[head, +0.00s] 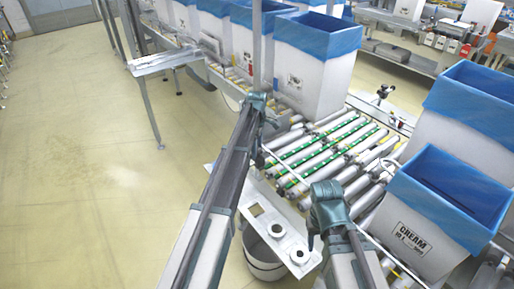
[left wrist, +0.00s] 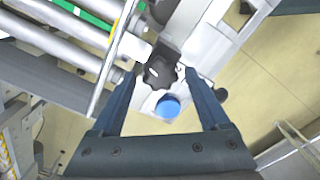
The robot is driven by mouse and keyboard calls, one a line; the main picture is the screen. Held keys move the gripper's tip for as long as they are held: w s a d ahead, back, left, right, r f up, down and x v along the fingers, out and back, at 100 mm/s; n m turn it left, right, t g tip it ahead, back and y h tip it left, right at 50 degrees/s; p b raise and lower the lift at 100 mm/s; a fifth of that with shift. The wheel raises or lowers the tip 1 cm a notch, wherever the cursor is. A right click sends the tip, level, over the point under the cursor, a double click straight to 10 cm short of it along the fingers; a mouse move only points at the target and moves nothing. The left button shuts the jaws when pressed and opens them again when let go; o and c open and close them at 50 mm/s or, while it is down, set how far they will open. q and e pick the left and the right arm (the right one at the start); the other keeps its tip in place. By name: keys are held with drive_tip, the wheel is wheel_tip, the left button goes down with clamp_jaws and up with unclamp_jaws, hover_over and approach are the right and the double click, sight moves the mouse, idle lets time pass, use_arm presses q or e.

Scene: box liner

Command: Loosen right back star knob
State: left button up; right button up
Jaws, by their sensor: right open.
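In the left wrist view, a black star knob (left wrist: 160,72) sits on a grey metal bracket, with a round blue cap (left wrist: 167,106) just below it in the picture. My left gripper (left wrist: 158,74) is open, with a finger on either side of the knob and gaps still showing. In the head view, my left gripper (head: 260,104) is at an upright metal post beside the roller conveyor; the knob cannot be made out there. My right gripper (head: 323,205) is open above the near side of the conveyor, its fingertips partly hidden by its wrist.
The roller conveyor (head: 322,150) has green strips between its rollers. White boxes with blue liners stand behind it (head: 312,70) and at right (head: 425,235). Floor is clear at left.

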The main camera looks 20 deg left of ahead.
use_arm(q)
drive_tip(key=shift+r, duration=0.15)
wheel_tip(320, 180, up, 14)
drive_tip(key=p, duration=1.4)
drive_tip(key=shift+f, duration=0.2)
drive_tip(key=shift+f, duration=0.1)
drive_tip(key=s+d+m, duration=0.5)
drive_tip(key=s+m, duration=0.2)
drive_tip(key=s, duration=0.5)
drive_tip(key=s+d+m, duration=0.6)
drive_tip(key=s+m, duration=0.1)
drive_tip(key=s, duration=0.5)
drive_tip(key=s+d+m+y, duration=0.1)
drive_tip(key=s+d+m, duration=0.4)
drive_tip(key=s, duration=0.7)
drive_tip(key=shift+s+d+m, duration=0.2)
drive_tip(key=shift+d+m, duration=0.2)
drive_tip(key=shift+m, duration=0.8)
